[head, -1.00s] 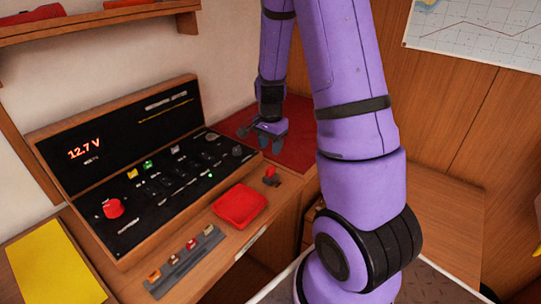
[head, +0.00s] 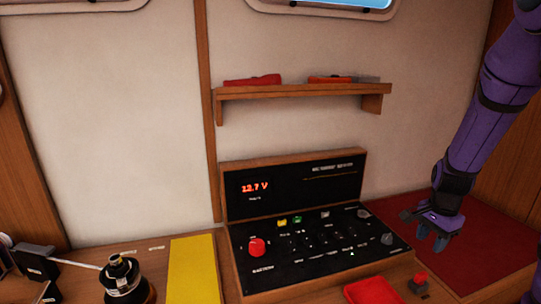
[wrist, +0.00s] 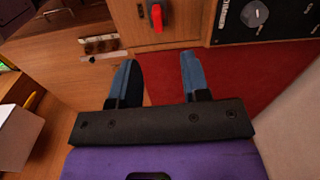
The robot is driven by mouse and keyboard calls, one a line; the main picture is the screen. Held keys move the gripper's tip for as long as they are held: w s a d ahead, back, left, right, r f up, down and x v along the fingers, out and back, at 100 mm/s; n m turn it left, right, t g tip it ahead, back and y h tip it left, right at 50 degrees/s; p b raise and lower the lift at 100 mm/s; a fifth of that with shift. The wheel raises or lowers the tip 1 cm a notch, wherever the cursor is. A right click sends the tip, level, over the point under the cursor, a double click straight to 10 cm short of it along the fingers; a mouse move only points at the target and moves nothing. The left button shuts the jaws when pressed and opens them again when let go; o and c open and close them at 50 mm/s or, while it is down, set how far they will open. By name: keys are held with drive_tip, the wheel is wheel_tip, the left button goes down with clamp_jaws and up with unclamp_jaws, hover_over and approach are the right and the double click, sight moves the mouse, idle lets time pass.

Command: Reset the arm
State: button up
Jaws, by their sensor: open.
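My arm is purple and hangs down at the right of the head view. My gripper (head: 433,235) points down above the red mat (head: 485,245), to the right of the black control panel. In the wrist view my gripper (wrist: 158,80) shows two blue-grey fingers spread apart with nothing between them. The red mat (wrist: 235,82) lies below and beyond the fingers. A red switch (wrist: 156,17) on a small block shows past the fingertips and apart from them.
The control panel (head: 300,240) reads 12.7 V. A red tray (head: 370,291) lies in front of it. A yellow sheet (head: 194,270) and a black winch-like object (head: 124,280) are to its left. A shelf (head: 300,91) with red and orange items hangs above the panel.

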drive_tip(key=s+a+r+n+t, duration=0.2)
drive_tip(key=a+r+n, duration=0.3)
drive_tip(key=r, duration=0.5)
drive_tip(key=s+a+r+n+t, duration=0.1)
drive_tip(key=s+a+r+n, duration=0.4)
drive_tip(key=s+r, duration=0.2)
drive_tip(key=s+a+r+n+t, duration=0.2)
drive_tip(key=s+a+r+n, duration=0.3)
drive_tip(key=s+r, duration=0.3)
drive_tip(key=s+a, duration=0.1)
drive_tip(key=s, duration=0.2)
drive_tip(key=shift+w, duration=0.1)
idle(0.5)
